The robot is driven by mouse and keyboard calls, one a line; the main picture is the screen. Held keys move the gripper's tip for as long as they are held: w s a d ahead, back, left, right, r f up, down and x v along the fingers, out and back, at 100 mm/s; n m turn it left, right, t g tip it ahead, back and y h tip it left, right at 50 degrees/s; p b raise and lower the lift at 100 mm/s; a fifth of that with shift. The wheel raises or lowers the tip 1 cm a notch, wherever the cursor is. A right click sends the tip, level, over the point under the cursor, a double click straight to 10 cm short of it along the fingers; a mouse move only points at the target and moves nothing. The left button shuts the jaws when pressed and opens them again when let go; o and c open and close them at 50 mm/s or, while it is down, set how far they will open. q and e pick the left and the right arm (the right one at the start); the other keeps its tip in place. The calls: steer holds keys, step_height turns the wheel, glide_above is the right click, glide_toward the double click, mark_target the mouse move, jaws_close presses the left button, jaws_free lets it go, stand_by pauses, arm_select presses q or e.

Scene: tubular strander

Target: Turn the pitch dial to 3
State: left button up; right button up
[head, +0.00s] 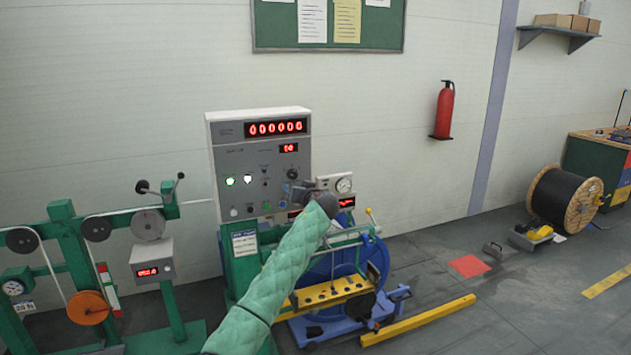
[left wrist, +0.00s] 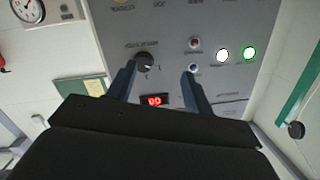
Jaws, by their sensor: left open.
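A black dial (head: 292,174) sits on the right side of the grey control panel (head: 228,170). In the left wrist view, which shows the panel upside down, the dial (left wrist: 145,60) has small marks around it, too small to read. My left gripper (head: 308,190) is in front of the panel, just below the dial in the head view. In the wrist view its two fingers (left wrist: 159,70) are apart with nothing between them. One fingertip is close to the dial; I cannot tell whether it touches. My right gripper is out of view.
Lit white and green buttons (left wrist: 222,54) and a small red display (left wrist: 155,100) are also on the panel. A gauge (head: 343,185) is to its right. A blue machine with a yellow bar (head: 330,292) stands below.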

mark_target(294, 176)
arm_select(q)
steer(key=w+n+p, duration=0.1)
steer(key=w, duration=0.1)
steer(key=w+t+p, duration=0.1)
steer(key=w, duration=0.2)
steer(key=w+r+n+t+h+p, duration=0.1)
steer(key=w+p, duration=0.1)
steer(key=shift+w+d+n, duration=0.1)
steer(key=shift+w+n, duration=0.2)
steer(key=shift+w, duration=0.1)
steer(key=shift+w+a+f, duration=0.1)
steer(key=shift+w+a, duration=0.1)
steer(key=shift+w, duration=0.15)
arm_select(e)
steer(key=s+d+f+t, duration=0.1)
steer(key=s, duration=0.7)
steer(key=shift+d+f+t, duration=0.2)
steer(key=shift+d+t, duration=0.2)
